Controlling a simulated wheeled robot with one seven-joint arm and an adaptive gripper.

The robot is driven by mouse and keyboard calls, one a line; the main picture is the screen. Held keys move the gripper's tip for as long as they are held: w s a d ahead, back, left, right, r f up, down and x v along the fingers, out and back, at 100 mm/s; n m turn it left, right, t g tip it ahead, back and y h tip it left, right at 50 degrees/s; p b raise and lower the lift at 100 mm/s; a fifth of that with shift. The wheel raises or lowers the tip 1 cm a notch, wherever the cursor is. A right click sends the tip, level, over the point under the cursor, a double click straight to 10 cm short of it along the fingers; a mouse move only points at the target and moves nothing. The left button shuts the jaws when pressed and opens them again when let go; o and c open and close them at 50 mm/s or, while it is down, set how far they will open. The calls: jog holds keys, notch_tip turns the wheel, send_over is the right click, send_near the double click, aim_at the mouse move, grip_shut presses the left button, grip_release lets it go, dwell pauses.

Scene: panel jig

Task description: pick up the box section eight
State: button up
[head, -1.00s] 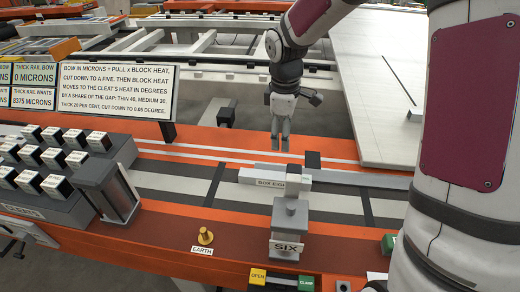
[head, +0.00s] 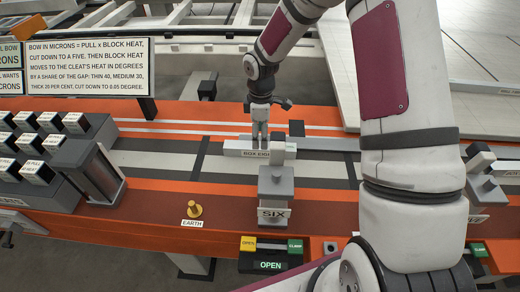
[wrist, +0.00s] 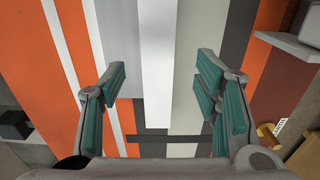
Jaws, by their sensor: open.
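The box section eight (head: 238,149) is a long, light grey bar with a label reading "BOX EIGH", its end hidden. It lies flat across the striped orange bench, behind the grey block marked SIX. My gripper (head: 260,133) points down, close over the bar near its label. In the wrist view the pale bar (wrist: 157,60) runs lengthwise between the two teal-padded fingers of my gripper (wrist: 162,82). The fingers stand apart, with a gap on each side of the bar. I cannot tell how far the fingertips are above the bench.
The grey block marked SIX (head: 275,188) stands just in front of the bar. A brass EARTH post (head: 195,209) stands at the front edge. Labelled blocks (head: 50,122) fill a rack at left. Yellow OPEN (head: 248,243) and green CLAMP (head: 295,246) buttons sit below.

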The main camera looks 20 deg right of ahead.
aim_at(260, 146)
notch_tip(260, 146, down, 5)
jog(key=shift+w+a+f+p, duration=0.1)
jog(key=shift+w+p, duration=0.05)
jog(key=shift+p, duration=0.15)
grip_shut()
